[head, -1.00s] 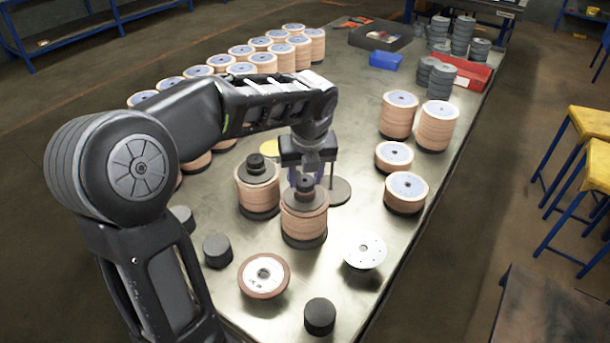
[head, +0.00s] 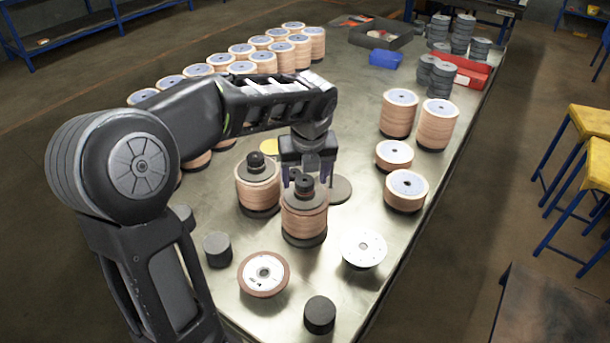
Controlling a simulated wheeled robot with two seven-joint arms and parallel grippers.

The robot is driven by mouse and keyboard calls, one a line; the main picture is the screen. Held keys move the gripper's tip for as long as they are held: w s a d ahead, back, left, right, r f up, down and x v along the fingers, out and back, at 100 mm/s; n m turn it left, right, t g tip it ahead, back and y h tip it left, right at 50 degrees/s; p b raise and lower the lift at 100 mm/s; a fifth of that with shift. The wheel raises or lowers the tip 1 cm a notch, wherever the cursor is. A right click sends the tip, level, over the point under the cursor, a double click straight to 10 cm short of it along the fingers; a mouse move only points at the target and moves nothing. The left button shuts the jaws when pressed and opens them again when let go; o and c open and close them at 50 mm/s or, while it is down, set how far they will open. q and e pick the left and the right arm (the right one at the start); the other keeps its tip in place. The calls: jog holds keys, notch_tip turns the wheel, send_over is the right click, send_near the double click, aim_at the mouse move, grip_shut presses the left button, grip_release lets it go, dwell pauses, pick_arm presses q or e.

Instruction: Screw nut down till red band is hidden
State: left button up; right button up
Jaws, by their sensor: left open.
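Two stacks of flap discs stand on dark bases near the middle of the table, each with a dark plate and a dark knob-like nut on top. The front stack (head: 304,222) has its nut (head: 305,184) on top; the other stack (head: 257,195) with its own nut (head: 256,160) is just behind it to the left. My left gripper (head: 308,180) points down, open, right behind the front nut, its fingertips partly hidden by that nut. I cannot tell whether it touches the nut. No red band is visible on either stack. My right gripper is out of view.
On the steel table (head: 400,250) stand disc stacks at right (head: 397,114), a loose disc (head: 263,273), a white plate (head: 364,250) and dark cylinders (head: 319,314). A flat dark disc (head: 341,189) lies behind the front stack. Blue (head: 385,58) and red bins stand farther back.

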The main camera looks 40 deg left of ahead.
pick_arm(q)
jog(key=shift+r, duration=0.15)
jog(key=v, duration=0.7)
jog(key=shift+r+b, duration=0.25)
jog(key=shift+b, duration=0.15)
jog(key=shift+c, duration=0.5)
